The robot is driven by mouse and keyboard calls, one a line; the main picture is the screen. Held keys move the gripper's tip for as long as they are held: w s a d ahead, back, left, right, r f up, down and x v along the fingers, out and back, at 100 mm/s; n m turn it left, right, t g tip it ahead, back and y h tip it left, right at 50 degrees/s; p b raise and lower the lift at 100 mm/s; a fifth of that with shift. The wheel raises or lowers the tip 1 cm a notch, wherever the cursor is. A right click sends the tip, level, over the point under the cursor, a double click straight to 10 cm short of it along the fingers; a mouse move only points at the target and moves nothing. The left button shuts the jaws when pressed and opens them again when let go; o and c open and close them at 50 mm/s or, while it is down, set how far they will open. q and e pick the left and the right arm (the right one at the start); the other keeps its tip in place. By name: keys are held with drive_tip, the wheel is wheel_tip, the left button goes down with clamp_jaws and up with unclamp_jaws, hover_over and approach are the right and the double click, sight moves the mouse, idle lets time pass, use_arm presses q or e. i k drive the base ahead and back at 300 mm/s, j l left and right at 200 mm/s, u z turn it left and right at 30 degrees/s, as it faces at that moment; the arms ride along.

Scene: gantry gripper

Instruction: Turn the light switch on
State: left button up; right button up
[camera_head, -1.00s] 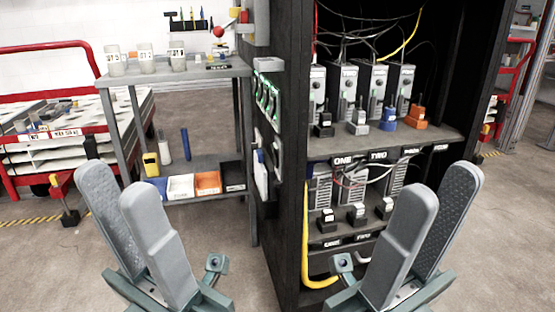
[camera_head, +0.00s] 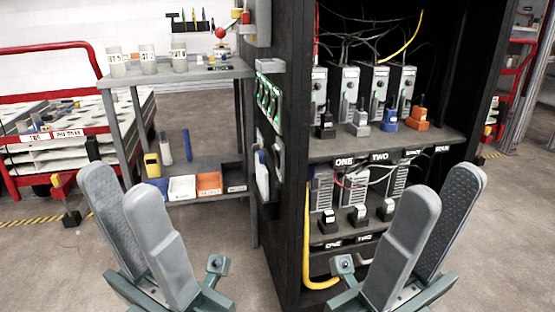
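I cannot pick out a light switch for certain. A black cabinet (camera_head: 292,215) stands open in the middle. Its left side carries a green-lit panel (camera_head: 268,97) and, below that, a white and blue item (camera_head: 261,172) too small to make out. My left gripper (camera_head: 118,195) is open and empty, in front of the grey shelf unit on the left. My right gripper (camera_head: 440,205) is open and empty, in front of the cabinet's lower right. Neither gripper touches anything.
The grey shelf unit (camera_head: 215,72) holds several cups above and coloured bins (camera_head: 209,184) below. The cabinet shelves hold several modules (camera_head: 345,85) with plugs and cables; a yellow cable (camera_head: 307,235) runs down inside. A red-framed cart (camera_head: 45,150) stands far left.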

sight(276, 157)
drive_tip(key=i+j, duration=0.2)
drive_tip(key=i, duration=0.25)
drive_tip(key=i+j+z, duration=0.1)
drive_tip(key=i, duration=0.3)
drive_tip(key=j, duration=0.1)
